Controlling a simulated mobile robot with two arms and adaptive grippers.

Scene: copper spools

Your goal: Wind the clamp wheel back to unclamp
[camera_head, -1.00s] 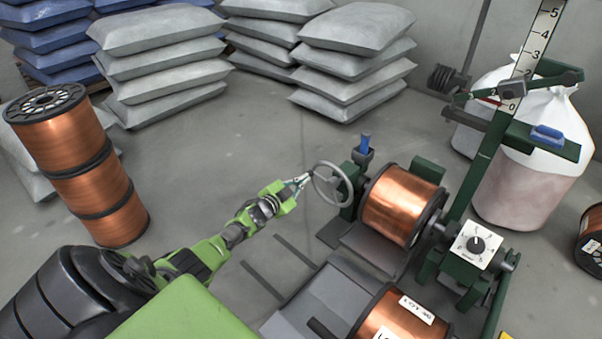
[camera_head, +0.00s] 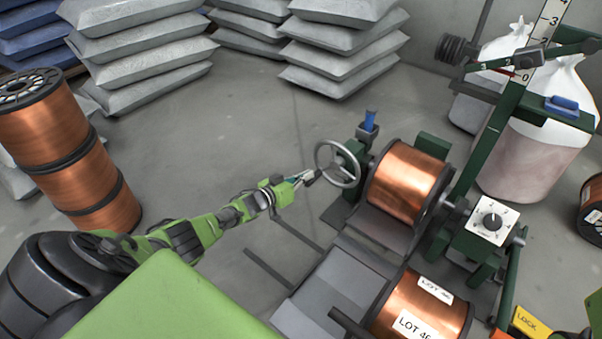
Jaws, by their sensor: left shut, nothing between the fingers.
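The clamp wheel (camera_head: 350,178) is a grey handwheel on the left end of a green machine. A copper spool (camera_head: 404,182) sits in the machine just right of the wheel. My left gripper (camera_head: 311,177) is shut with nothing in it, its fingertips at the wheel's left rim. I cannot tell whether they touch the rim. My right gripper is not in view.
A blue-handled part (camera_head: 369,122) stands behind the wheel. A labelled copper spool (camera_head: 424,306) lies in front of the machine. A dial box (camera_head: 491,221) is at right. Stacked copper spools (camera_head: 72,160) stand at left, grey sacks (camera_head: 340,50) behind. Floor left of the wheel is clear.

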